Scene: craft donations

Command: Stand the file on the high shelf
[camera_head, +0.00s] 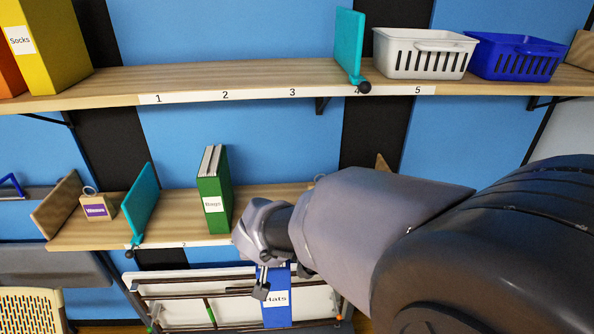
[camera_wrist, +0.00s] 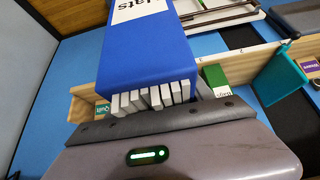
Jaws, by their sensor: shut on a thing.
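My gripper (camera_head: 265,283) is shut on a blue file labelled "Hats" (camera_head: 277,300), which hangs upright below the lower shelf in the head view. The blue file (camera_wrist: 150,55) fills the middle of the wrist view, with several white page edges facing the camera. My arm hides part of the file and part of the lower shelf. The high shelf (camera_head: 200,82) runs across the top, with a number strip reading 1 to 5 on its front edge. Its stretch by 1, 2 and 3 is bare, between a yellow "Socks" file (camera_head: 50,45) and a teal bookend (camera_head: 348,45).
A white basket (camera_head: 425,52) and a blue basket (camera_head: 515,57) stand right of the bookend. The lower shelf (camera_head: 175,215) holds a green "Bags" file (camera_head: 214,190), another teal bookend (camera_head: 143,200) and a small tagged box (camera_head: 97,206). A folded table (camera_head: 180,300) leans below.

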